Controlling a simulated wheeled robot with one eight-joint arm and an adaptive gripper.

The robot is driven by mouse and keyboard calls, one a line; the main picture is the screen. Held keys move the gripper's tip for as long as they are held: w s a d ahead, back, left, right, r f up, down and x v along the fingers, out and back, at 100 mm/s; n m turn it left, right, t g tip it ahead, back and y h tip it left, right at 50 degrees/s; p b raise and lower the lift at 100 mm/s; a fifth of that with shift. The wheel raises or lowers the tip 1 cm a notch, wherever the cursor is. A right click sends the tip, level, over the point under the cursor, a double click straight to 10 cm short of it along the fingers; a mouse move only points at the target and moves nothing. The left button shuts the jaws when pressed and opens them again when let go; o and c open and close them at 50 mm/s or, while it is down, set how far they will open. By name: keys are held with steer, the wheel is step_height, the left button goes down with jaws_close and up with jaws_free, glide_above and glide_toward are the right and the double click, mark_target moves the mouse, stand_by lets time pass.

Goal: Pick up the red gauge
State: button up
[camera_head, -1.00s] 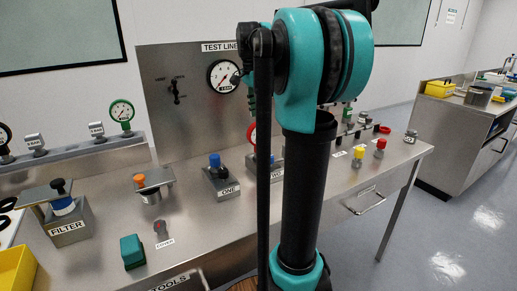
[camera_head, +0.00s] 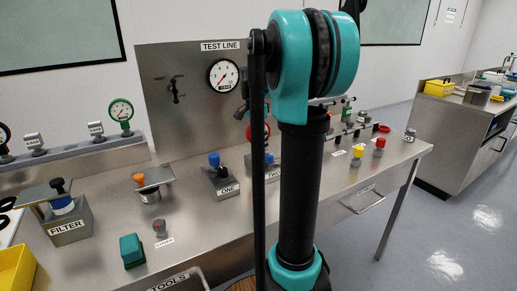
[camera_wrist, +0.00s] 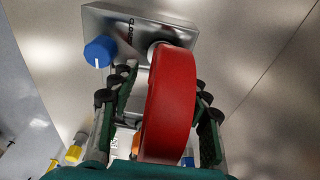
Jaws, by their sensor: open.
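The red gauge (camera_wrist: 170,105) is large in the wrist view, seen from its rounded red side. It stands at a metal block (camera_wrist: 120,18) with a blue knob (camera_wrist: 100,52). My gripper (camera_wrist: 164,88) is open, with one dark green finger on each side of the gauge. Gaps seem to show between fingers and gauge; contact cannot be told. In the head view the red gauge (camera_head: 264,133) is partly hidden behind my arm, and the gripper is mostly hidden there too.
A panel gauge (camera_head: 223,75) is on the upright metal panel behind. A block with a blue knob (camera_head: 214,160) stands left of my arm. A green gauge (camera_head: 121,111) is on the left rail. Yellow (camera_head: 358,153) and red (camera_head: 379,144) knobs stand on the right.

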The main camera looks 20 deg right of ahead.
steer(key=shift+c, duration=0.6)
jaws_close()
